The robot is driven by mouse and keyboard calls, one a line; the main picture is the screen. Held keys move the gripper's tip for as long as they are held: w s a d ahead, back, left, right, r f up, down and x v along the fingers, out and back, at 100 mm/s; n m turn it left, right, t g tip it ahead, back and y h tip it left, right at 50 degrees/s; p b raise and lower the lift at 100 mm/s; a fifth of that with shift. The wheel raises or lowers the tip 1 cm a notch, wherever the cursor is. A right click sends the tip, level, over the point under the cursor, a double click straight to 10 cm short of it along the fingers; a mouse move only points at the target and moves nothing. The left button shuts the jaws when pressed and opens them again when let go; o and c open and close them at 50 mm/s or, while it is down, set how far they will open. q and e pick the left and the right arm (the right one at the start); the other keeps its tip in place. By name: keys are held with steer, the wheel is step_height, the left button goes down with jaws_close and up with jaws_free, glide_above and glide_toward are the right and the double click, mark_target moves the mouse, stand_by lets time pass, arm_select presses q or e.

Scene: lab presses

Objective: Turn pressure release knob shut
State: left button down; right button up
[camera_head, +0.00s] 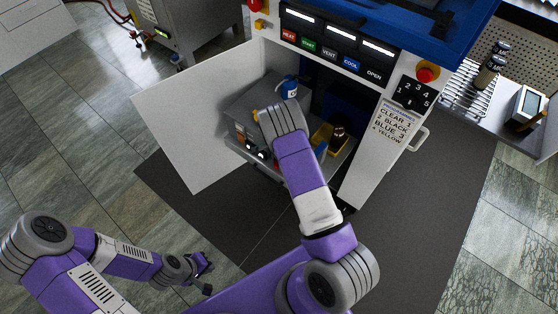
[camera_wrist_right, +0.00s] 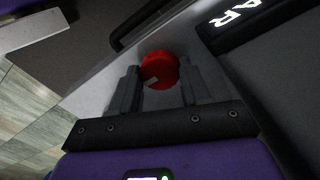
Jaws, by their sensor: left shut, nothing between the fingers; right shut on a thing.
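The round red knob (camera_wrist_right: 160,69) sits on a grey panel in the right wrist view. My right gripper (camera_wrist_right: 158,84) has a finger on each side of it and is shut on it. In the head view my right arm reaches into the open cabinet under the press, and its own forearm hides the gripper and most of the knob. My left gripper (camera_head: 204,270) is shut and empty, low over the floor at the lower left, well away from the press.
The white cabinet door (camera_head: 195,115) stands open on the left. Above is a button panel with a red stop button (camera_head: 428,71). A side bench (camera_head: 470,110) stands at the right.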

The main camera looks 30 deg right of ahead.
steer(key=o, duration=1)
steer(key=shift+o, duration=0.2)
step_height(320, 180, up, 8)
steer(key=shift+f+p, duration=0.2)
steer(key=shift+p, duration=1.05)
